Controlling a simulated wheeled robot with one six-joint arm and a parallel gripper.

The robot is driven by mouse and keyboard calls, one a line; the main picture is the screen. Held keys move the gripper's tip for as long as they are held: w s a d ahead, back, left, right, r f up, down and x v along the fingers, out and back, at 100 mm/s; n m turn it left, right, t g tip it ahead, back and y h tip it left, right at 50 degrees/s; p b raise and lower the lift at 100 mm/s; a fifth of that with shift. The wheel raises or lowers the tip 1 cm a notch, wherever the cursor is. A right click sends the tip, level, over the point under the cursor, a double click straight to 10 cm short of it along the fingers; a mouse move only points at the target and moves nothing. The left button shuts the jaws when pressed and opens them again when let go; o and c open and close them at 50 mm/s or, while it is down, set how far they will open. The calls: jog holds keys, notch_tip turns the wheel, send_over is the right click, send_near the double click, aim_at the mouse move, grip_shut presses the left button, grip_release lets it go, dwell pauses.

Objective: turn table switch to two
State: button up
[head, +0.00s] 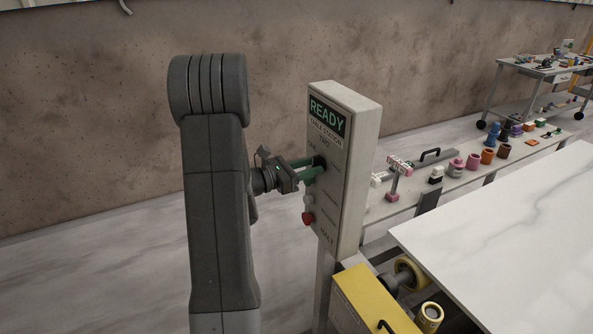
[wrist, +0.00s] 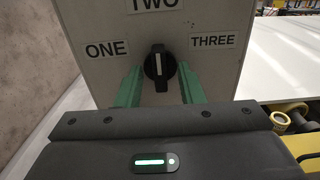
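The table switch is a black rotary knob (wrist: 158,62) with a white pointer line, on a grey control panel (wrist: 90,25). Labels ONE, TWO and THREE stand left, above and right of it. The pointer line stands about upright, in line with TWO. In the head view the panel (head: 355,170) stands upright on a post, and my gripper hides most of the knob. My gripper (wrist: 160,72) has its green fingers apart, one on each side of the knob, with narrow gaps visible. It also shows in the head view (head: 314,168), reaching the panel from the left.
A green READY display (head: 327,115) is at the panel's top. A red button (head: 308,218) and a pale button (head: 308,200) sit below the knob. A white slab table (head: 510,235) and a yellow box (head: 370,300) are to the right.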

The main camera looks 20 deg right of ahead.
jog(key=s+a+b, duration=0.1)
jog(key=a+b, duration=0.2)
jog(key=a, duration=1)
jog(key=shift+a, duration=0.25)
jog(key=shift+d, duration=0.1)
jog(key=w+d+p, duration=0.1)
jog(key=d+p, duration=0.2)
jog(key=d, duration=1)
jog(key=shift+d, duration=0.3)
